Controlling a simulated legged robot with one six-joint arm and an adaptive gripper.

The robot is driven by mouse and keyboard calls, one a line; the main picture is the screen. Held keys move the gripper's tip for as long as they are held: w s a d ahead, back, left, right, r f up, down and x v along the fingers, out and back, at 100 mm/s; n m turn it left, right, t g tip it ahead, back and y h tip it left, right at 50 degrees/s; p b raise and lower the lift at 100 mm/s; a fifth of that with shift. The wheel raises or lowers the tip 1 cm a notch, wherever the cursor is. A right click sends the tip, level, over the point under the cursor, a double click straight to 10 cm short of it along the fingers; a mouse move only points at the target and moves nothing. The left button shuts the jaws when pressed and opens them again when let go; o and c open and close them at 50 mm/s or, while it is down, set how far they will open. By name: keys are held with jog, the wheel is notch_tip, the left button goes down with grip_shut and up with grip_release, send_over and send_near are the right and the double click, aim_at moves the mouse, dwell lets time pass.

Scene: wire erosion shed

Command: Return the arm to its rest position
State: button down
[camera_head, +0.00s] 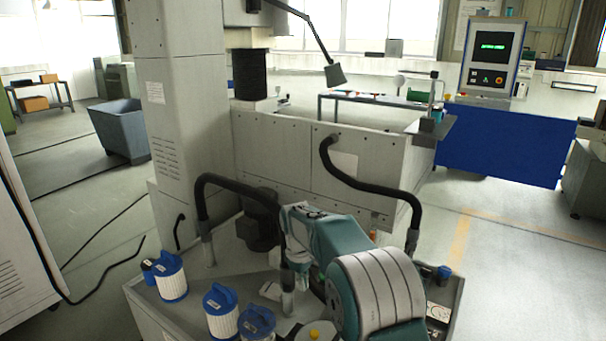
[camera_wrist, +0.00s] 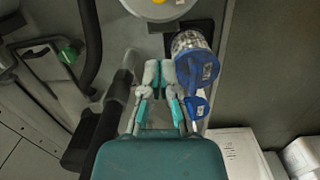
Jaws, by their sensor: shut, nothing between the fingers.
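My gripper (camera_wrist: 160,76) shows in the wrist view with its teal and grey fingers together and nothing between them. A blue-capped filter cartridge (camera_wrist: 197,68) is just right of the fingertips in that view; I cannot tell whether they touch it. In the head view my teal and white arm reaches forward over the tray-like top of the grey machine base (camera_head: 190,318).
White filters with blue caps (camera_head: 171,277) (camera_head: 221,312) stand left of my arm. Black hoses (camera_head: 375,185) arch beside it, in front of the grey tank (camera_head: 285,160). A blue panel (camera_head: 500,145) stands behind right. Floor at right (camera_head: 520,260) is clear.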

jog(key=s+d+r+m+t, duration=0.1)
jog(key=s+d+r+m, duration=0.1)
jog(key=s+d+r, duration=0.45)
jog(key=s+d+r+m+t, duration=0.2)
jog(key=s+d+r+m, duration=0.1)
jog(key=s+r, duration=0.55)
jog(key=s+d+m+t, duration=0.1)
jog(key=s+d+m, duration=0.1)
jog(key=s, duration=0.8)
jog(key=s+d+m+t, duration=0.1)
jog(key=s+d+m, duration=0.2)
jog(key=s, duration=0.7)
jog(key=shift+s+d+m+t+y, duration=0.25)
jog(key=shift+s+m+t+y, duration=0.05)
jog(key=shift+s+t+y, duration=0.1)
jog(key=shift+r, duration=0.1)
